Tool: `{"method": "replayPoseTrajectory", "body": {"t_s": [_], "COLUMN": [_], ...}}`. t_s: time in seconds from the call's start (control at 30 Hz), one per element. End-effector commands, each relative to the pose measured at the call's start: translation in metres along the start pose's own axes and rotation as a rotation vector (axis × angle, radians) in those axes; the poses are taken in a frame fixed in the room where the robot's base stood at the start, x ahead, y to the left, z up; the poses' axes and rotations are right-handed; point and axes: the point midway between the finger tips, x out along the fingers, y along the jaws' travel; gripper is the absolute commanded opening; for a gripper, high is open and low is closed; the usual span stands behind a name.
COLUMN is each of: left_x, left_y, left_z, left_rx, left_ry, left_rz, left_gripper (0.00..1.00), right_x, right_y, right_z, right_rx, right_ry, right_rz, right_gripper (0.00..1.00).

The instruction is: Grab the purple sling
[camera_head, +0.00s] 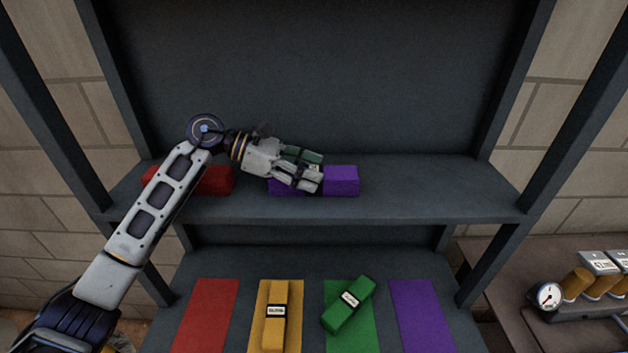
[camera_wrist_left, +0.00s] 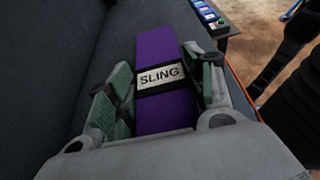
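The purple sling (camera_head: 341,181) is a long purple block lying on the upper shelf (camera_head: 430,195). In the left wrist view the sling (camera_wrist_left: 158,52) shows a dark band with a white SLING label. My left gripper (camera_head: 308,172) is over the sling's left half and hides part of it. In the left wrist view the fingers of my left gripper (camera_wrist_left: 166,90) lie on either side of the sling at the label, with a gap visible on the left side. The fingers look open around it. My right gripper is not in view.
A red block (camera_head: 215,181) lies on the same shelf, partly behind my left arm. Below are red, yellow, green and purple mats, with a yellow sling (camera_head: 275,315) and a green sling (camera_head: 349,305). The purple mat (camera_head: 421,315) is bare. Posts flank the shelf.

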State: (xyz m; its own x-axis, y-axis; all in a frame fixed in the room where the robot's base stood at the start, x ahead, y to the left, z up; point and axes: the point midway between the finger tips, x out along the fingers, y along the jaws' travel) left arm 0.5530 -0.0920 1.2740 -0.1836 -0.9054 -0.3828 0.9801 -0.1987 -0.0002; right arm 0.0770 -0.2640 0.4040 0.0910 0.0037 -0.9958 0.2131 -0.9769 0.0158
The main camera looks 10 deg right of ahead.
Motion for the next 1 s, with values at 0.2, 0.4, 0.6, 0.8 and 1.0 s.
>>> {"method": "replayPoseTrajectory", "body": {"t_s": [0.2,0.4,0.6,0.8,1.0], "left_x": [0.0,-0.001,-0.001,-0.004,-0.01], "left_y": [0.0,0.0,0.0,0.0,0.0], "left_z": [0.0,0.001,0.002,0.009,0.024], "left_rx": [0.0,0.001,0.002,0.003,0.004], "left_ry": [0.0,-0.002,-0.002,-0.002,-0.001], "left_rz": [0.0,0.001,0.001,0.001,0.002], "left_gripper": [0.2,0.1,0.1,0.1,0.1], "right_x": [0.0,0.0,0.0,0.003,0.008], "right_y": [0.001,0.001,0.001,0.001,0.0], "right_z": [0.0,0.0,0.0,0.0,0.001], "right_rx": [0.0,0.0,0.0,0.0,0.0], "right_ry": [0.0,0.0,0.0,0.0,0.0], "right_rz": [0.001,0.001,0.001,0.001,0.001], "right_gripper": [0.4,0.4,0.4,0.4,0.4]}}
